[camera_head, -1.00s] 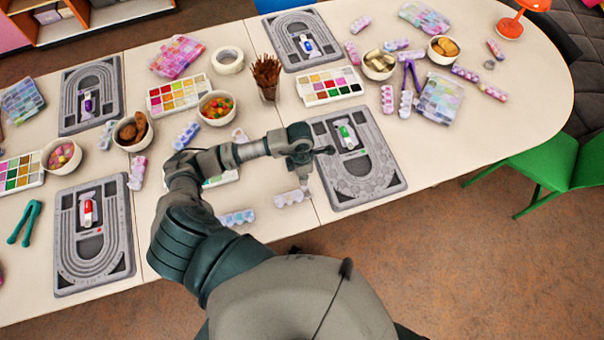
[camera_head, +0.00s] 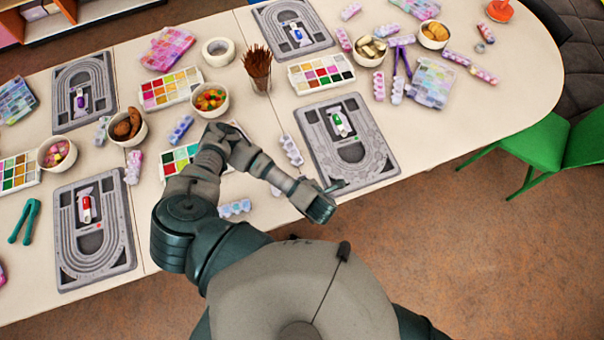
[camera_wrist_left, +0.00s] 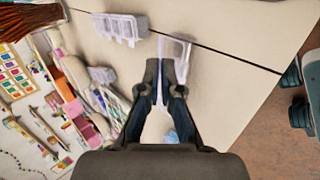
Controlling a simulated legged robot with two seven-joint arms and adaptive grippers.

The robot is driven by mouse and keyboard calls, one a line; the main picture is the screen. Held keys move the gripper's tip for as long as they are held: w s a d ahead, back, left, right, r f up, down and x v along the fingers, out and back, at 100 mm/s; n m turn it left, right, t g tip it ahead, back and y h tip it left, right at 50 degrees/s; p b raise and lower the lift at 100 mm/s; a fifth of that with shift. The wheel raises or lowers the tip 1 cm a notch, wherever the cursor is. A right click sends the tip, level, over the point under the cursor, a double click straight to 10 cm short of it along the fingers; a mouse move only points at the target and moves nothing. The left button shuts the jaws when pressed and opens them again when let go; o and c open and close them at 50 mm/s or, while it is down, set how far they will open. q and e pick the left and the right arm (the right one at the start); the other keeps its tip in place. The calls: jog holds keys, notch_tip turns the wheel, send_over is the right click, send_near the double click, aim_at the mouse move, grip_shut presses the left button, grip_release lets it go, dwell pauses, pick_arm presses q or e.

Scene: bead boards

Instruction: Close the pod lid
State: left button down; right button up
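My left gripper (camera_head: 338,186) is low over the table near the front left corner of the green-tagged bead board (camera_head: 350,165). In the left wrist view its two fingers (camera_wrist_left: 161,64) are close together with no object clearly between the tips. A clear, lid-like piece (camera_wrist_left: 178,50) is just past the fingertips; I cannot tell if they touch it. A pale pod (camera_wrist_left: 120,28) with several compartments lies to its left. In the head view a pale pod (camera_head: 290,150) lies beside the board, and another (camera_head: 275,190) is mostly hidden by my arm. My right gripper is not in view.
A cup of brown sticks (camera_head: 258,80) stands behind. A blue-beaded pod (camera_head: 235,208) lies near the front edge. Floor is visible past that edge.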

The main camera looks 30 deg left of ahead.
pick_arm(q)
jog(key=d+t+y+p, duration=0.1)
jog(key=p, duration=0.3)
jog(key=s+d+f+t+y+p, duration=0.1)
jog(key=t+y+p, duration=0.1)
jog(key=p, duration=0.1)
jog(key=shift+f+p, duration=0.15)
jog(key=shift+p, duration=0.25)
jog(key=shift+s+f+t+y+p, duration=0.2)
jog(key=shift+f+t+y+p, duration=0.35)
jog(key=shift+y, duration=0.15)
jog(key=shift+s+f+t+y+p, duration=0.1)
jog(key=shift+f+t+y+p, duration=0.35)
jog(key=shift+f+t+y, duration=0.25)
jog(key=shift+f, duration=0.15)
